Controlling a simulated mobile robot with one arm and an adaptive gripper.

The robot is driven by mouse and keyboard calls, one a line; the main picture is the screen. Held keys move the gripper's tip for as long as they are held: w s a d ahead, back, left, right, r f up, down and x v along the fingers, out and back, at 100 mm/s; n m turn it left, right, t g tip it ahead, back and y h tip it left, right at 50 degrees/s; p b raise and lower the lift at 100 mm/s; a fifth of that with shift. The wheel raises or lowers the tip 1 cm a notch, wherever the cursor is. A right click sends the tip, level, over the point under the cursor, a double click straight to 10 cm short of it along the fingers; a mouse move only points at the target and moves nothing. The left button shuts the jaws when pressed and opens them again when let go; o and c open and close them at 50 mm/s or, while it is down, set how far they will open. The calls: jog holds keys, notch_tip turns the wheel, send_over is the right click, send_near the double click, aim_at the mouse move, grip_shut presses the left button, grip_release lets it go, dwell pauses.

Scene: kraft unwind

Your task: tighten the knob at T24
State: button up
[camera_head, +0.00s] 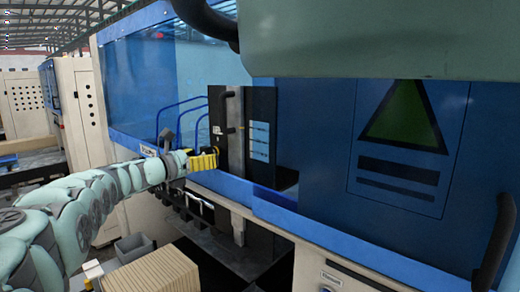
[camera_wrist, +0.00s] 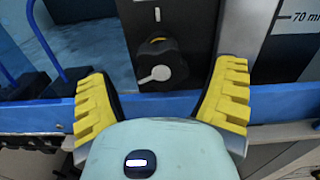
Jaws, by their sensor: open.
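A dark round knob (camera_wrist: 158,62) with a pale lever-like pointer and a yellow bit at its top sits on a black panel (camera_wrist: 187,20) in the wrist view. A white tick mark is above it on the panel. My gripper (camera_wrist: 163,92) is open, with its two yellow ribbed fingers apart on either side below the knob and nothing between them. In the head view my gripper (camera_head: 203,160) is at the left edge of the black panel (camera_head: 234,125), which hides the knob's detail. No T24 label is readable.
A blue rail (camera_wrist: 270,108) runs across below the panel. A grey plate marked "70 mm" (camera_wrist: 303,17) stands right of it. In the head view, a blue machine door (camera_head: 405,150) is at right and stacked cardboard (camera_head: 155,272) is low at left.

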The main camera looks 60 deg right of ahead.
jog(key=shift+o, duration=0.2)
jog(key=shift+s+d, duration=0.2)
jog(key=shift+s, duration=0.05)
jog(key=shift+w+a, duration=0.1)
jog(key=c, duration=1.3)
jog(key=m+b, duration=0.2)
jog(key=b, duration=0.1)
jog(key=shift+w+f, duration=0.15)
jog(key=shift+f, duration=0.15)
jog(key=shift+r+m+b, duration=0.1)
jog(key=shift+m+b, duration=0.2)
jog(key=shift+r, duration=0.2)
jog(key=o, duration=1.3)
jog(key=shift+c, duration=0.2)
jog(key=shift+a, duration=0.1)
